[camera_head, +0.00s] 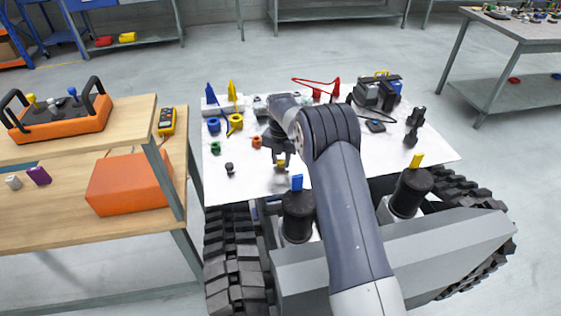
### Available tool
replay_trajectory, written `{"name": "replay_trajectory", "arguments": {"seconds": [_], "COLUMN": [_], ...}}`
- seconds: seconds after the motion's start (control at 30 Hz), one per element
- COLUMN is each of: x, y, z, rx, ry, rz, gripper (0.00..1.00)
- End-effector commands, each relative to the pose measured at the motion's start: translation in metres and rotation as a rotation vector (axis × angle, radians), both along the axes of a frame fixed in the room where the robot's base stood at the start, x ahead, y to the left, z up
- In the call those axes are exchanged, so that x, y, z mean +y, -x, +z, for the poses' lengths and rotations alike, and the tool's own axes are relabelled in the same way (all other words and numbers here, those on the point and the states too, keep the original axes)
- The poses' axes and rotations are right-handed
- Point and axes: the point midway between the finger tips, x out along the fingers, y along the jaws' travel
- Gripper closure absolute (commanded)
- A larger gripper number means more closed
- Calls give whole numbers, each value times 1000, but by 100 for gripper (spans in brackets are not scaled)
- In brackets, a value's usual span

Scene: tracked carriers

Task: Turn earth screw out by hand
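My gripper (281,158) hangs pointing down over the white work surface, near its front edge, below my bent arm. A small brass-yellow piece (281,164) shows right at the fingertips. It may be the earth screw, but it is too small to be sure. I cannot tell whether the fingers are closed on it or only beside it. A small dark knob-like part (230,168) stands on the white surface (225,188) to the left of my gripper. My arm hides part of the surface to the right.
Blue (214,125) and yellow (236,122) rings, black devices (376,94) and a red cable (316,82) lie behind. Black cylinders with blue (297,183) and yellow (416,160) tabs stand in front, between black tracks (236,260). A wooden bench (80,235) is left.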

Motion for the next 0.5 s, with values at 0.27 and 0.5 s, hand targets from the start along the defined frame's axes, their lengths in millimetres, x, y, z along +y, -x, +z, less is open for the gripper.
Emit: {"name": "replay_trajectory", "arguments": {"seconds": [0.27, 0.5], "x": [0, 0], "y": [-1, -1], "z": [1, 1], "rx": [-2, -4], "ry": [0, 0], "rz": [-1, -71], "gripper": [53, 53]}}
